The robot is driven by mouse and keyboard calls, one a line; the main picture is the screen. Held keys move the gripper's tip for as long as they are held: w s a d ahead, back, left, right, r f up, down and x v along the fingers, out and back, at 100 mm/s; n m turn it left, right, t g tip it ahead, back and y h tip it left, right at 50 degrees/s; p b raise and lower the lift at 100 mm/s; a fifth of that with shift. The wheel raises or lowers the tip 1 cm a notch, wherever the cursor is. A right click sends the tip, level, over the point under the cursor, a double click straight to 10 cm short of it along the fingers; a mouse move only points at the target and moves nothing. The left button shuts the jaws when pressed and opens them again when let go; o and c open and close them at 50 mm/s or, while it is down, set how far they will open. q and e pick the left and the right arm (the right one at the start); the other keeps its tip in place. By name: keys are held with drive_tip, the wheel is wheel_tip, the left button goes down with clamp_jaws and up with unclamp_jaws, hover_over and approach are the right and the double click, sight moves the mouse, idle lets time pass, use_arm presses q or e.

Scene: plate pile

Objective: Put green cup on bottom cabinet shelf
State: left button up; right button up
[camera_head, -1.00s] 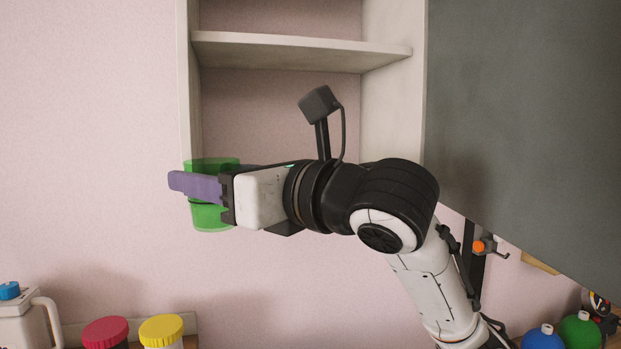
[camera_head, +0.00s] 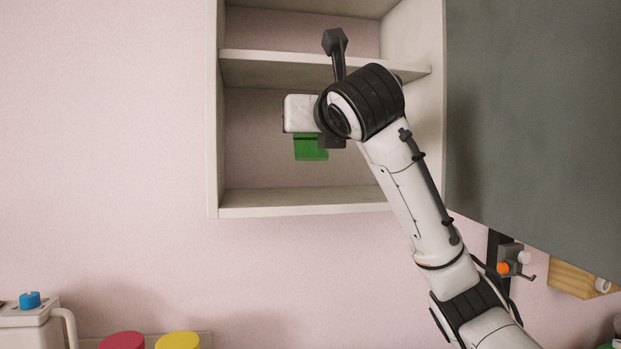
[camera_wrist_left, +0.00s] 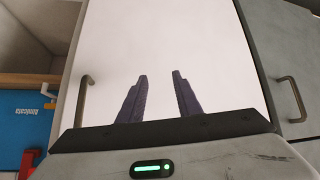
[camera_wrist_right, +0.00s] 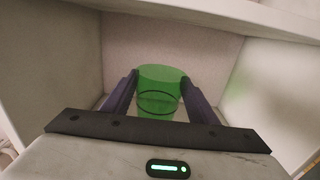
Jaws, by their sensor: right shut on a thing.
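The translucent green cup (camera_head: 311,147) is in the bottom compartment of the wall cabinet, held above the bottom shelf (camera_head: 290,200) in the head view. My right gripper is shut on the cup; its fingers (camera_wrist_right: 160,95) press on both sides of the cup (camera_wrist_right: 159,90) in the right wrist view. In the head view the fingers are hidden behind the gripper body and wrist. My left gripper (camera_wrist_left: 161,95) shows only in the left wrist view, with its fingers apart and nothing between them.
The cabinet's middle shelf (camera_head: 270,70) is just above my right wrist. A dark grey door panel (camera_head: 535,120) stands at the right. Red (camera_head: 122,341) and yellow (camera_head: 178,341) lids and a white jug (camera_head: 30,320) are low at the left.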

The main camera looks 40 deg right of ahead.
use_arm(q)
drive_tip(key=shift+w+d+f+b, duration=0.2)
drive_tip(key=shift+f+b, duration=0.15)
drive_tip(key=shift+b, duration=0.25)
use_arm(e)
drive_tip(key=shift+f, duration=3.15)
drive_tip(key=shift+f, duration=0.1)
drive_tip(key=o, duration=1)
drive_tip(key=shift+a, duration=0.1)
drive_tip(key=shift+o, duration=0.2)
